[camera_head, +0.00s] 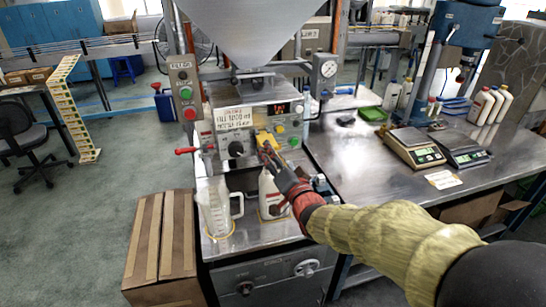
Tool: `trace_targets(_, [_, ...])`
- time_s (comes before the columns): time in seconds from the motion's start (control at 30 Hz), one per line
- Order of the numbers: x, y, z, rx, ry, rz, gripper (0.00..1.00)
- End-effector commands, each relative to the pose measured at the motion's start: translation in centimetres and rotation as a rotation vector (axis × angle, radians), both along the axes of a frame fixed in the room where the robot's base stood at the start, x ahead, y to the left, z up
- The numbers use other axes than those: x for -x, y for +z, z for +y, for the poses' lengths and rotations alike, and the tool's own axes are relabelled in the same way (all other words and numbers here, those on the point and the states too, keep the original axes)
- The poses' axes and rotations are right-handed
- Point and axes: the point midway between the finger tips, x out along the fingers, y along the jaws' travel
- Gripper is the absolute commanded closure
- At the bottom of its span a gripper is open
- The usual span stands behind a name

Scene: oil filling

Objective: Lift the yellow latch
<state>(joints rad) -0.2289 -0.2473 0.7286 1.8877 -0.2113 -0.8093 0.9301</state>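The yellow latch (264,136) is on the front of the grey filling machine's control panel (236,118), right of a black knob. My gripper (268,154) comes in from the lower right, with its fingertips at or just below the latch. I cannot tell whether they touch it. The fingers are small and overlap the panel, so their opening does not show. The gripper covers part of the latch and the panel below it.
A clear measuring jug (214,208) and a white bottle (268,192) stand below the panel, the bottle close under my gripper. A red-handled lever (186,150) sticks out at left. Scales (414,148) stand on the metal table at right. Cardboard boxes (162,240) stand at lower left.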

Motion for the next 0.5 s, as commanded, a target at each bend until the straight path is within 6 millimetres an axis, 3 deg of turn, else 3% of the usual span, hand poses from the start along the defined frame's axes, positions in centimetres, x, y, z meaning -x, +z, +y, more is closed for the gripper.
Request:
trace_targets(0.23, [-0.09, 0.04, 0.04, 0.0, 0.0, 0.0, 0.63])
trace_targets(0.5, [-0.08, 0.04, 0.02, 0.0, 0.0, 0.0, 0.77])
